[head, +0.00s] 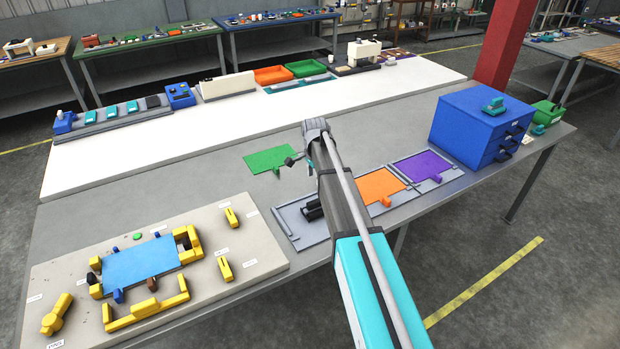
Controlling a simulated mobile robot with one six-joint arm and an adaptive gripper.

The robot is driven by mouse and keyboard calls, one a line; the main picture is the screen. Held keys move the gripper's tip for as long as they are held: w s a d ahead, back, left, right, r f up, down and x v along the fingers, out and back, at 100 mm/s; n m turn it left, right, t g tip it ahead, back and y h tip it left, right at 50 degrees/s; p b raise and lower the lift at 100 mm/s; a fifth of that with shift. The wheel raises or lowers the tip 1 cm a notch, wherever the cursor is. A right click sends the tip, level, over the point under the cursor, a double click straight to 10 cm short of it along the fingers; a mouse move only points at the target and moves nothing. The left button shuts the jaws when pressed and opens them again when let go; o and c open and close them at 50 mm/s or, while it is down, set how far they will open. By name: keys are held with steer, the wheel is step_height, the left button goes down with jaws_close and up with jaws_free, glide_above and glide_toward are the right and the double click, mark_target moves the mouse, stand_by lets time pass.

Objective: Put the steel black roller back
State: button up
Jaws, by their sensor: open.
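My arm reaches in from the lower right over the table, and my gripper (296,158) is at its far end, beside the right edge of a green plate (268,160). Its fingers are small and partly hidden by my wrist; they are open, and I see nothing held. Two short black cylindrical shapes (314,210) show just left of my arm, over the grey tray (296,228); one may be the steel black roller, but I cannot tell. My arm hides part of that tray.
Orange (380,186) and purple (424,165) plates lie in trays right of my arm. A beige board (235,262) with yellow clamps and a blue plate (140,262) is front left. A blue drawer box (480,128) stands right. The white strip (230,128) behind has free room.

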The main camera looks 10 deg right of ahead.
steer(key=s+a+n, duration=0.1)
steer(key=s+n, duration=1.3)
steer(key=s, duration=1.4)
steer(key=shift+s+a, duration=0.3)
steer(key=shift+s, duration=0.1)
